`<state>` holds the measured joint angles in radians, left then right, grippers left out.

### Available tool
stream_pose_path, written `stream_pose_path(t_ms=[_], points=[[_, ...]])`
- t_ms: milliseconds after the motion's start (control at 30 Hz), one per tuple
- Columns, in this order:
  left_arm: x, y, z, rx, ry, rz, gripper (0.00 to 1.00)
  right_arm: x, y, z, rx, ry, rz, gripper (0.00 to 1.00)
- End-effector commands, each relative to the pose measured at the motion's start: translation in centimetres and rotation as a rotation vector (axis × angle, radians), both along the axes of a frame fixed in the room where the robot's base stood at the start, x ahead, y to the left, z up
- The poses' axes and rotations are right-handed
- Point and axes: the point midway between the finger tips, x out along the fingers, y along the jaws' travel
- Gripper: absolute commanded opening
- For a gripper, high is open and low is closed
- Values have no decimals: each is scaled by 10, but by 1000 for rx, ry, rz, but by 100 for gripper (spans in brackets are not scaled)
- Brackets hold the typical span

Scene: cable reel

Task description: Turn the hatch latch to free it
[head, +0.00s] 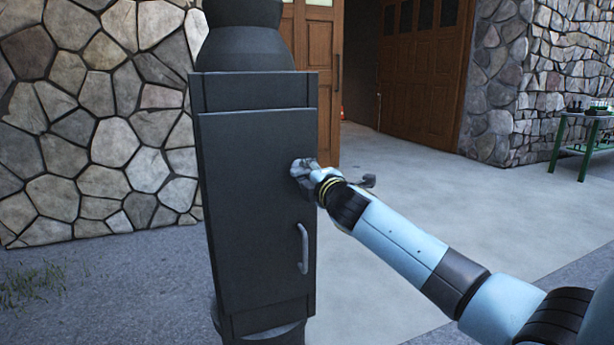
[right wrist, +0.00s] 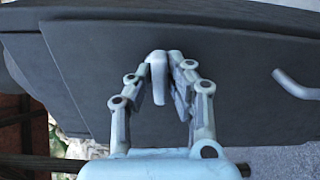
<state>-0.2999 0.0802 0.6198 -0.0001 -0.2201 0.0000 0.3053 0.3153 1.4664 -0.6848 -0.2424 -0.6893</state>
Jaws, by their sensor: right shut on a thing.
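The hatch (head: 255,200) is a dark grey flat door on a dark upright housing. It looks closed. The latch (right wrist: 158,78) is a small light grey lever on the hatch face, seen in the right wrist view between my fingers. My right gripper (head: 303,168) is at the hatch's right side, above the handle, and is shut on the latch. The right gripper (right wrist: 170,80) also shows in the right wrist view, with its fingers on both sides of the latch. In the head view the gripper mostly hides the latch. My left gripper is not in view.
A light grey bar handle (head: 303,249) sits on the hatch below the latch. A stone wall (head: 100,120) stands behind on the left. Wooden doors (head: 418,75) are at the back. A green table (head: 585,140) stands far right. The paved floor (head: 430,190) to the right is clear.

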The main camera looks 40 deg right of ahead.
Motion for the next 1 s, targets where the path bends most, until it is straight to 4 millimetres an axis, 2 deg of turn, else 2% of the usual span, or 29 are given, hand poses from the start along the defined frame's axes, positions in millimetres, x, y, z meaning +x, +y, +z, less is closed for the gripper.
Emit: stream_pose_path(t_ms=[300,800,833,967,1000], points=[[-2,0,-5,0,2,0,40,0,-1,-2,98,-21,-2,0],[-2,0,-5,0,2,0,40,0,0,-2,114,-25,-2,0],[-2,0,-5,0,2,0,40,0,0,-2,114,-25,-2,20],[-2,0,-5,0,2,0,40,0,0,-2,113,-24,-1,37],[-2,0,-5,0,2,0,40,0,0,-2,112,-25,-1,38]])
